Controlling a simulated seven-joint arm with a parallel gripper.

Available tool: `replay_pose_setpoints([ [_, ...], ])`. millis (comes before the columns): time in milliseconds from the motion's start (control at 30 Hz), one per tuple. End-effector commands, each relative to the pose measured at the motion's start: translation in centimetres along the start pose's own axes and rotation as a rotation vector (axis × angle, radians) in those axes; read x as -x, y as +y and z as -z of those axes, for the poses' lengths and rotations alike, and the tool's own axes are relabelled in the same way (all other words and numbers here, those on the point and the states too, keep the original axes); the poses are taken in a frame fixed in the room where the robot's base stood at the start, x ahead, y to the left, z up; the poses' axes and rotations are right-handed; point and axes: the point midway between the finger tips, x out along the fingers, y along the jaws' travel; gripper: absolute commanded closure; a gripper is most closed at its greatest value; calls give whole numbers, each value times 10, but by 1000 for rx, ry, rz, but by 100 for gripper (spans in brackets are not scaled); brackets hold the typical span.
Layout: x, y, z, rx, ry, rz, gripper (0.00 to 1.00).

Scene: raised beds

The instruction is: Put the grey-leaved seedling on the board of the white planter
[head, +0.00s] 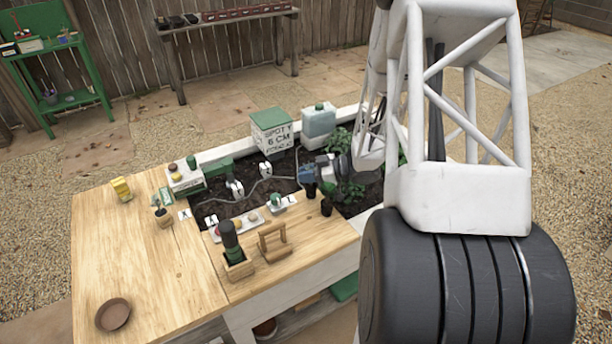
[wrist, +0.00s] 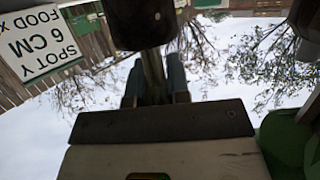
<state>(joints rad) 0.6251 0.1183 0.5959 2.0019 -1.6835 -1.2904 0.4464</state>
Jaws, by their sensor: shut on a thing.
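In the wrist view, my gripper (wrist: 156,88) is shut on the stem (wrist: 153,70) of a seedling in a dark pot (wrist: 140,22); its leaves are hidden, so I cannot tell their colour. In the head view, my gripper (head: 309,175) is over the right part of the planter, with the dark pot (head: 310,191) just below it. I cannot tell whether that pot touches anything. The white planter (head: 347,114) holds dark soil. A wooden board (head: 300,246) spans its near end.
Another small black pot (head: 326,206) stands on the board close by.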

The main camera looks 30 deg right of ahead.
Motion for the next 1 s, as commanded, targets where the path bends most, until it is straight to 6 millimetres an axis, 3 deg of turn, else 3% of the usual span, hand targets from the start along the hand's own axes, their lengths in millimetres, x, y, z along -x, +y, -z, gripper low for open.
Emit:
replay_pose_setpoints([
  [533, -3, 0, -8, 2, 0, 0, 97],
  [567, -2, 0, -8, 2, 0, 0, 80],
  [700, -2, 0, -8, 2, 0, 0, 59],
  [1000, -2, 0, -8, 2, 0, 0, 58],
])
